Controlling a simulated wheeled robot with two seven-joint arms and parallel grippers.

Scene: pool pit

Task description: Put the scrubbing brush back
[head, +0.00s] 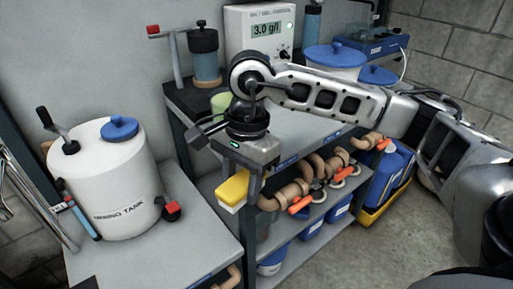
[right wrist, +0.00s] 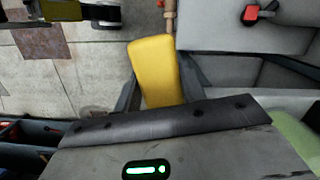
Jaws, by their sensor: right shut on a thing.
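The scrubbing brush (head: 232,189) is a yellow block with a pale underside. My right gripper (head: 244,179) is shut on it and holds it in the air, in front of the shelf unit's left end. In the right wrist view the yellow brush (right wrist: 156,65) sits between the two dark fingers. My left gripper is not in view.
A white mixing tank (head: 112,190) with a blue lid and a red-handled tap stands on the grey bench (head: 205,245) at left. At right, the shelf unit holds brown pipes with orange valve handles (head: 301,205). A meter reading 3.0 g/l (head: 258,32) stands behind my arm.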

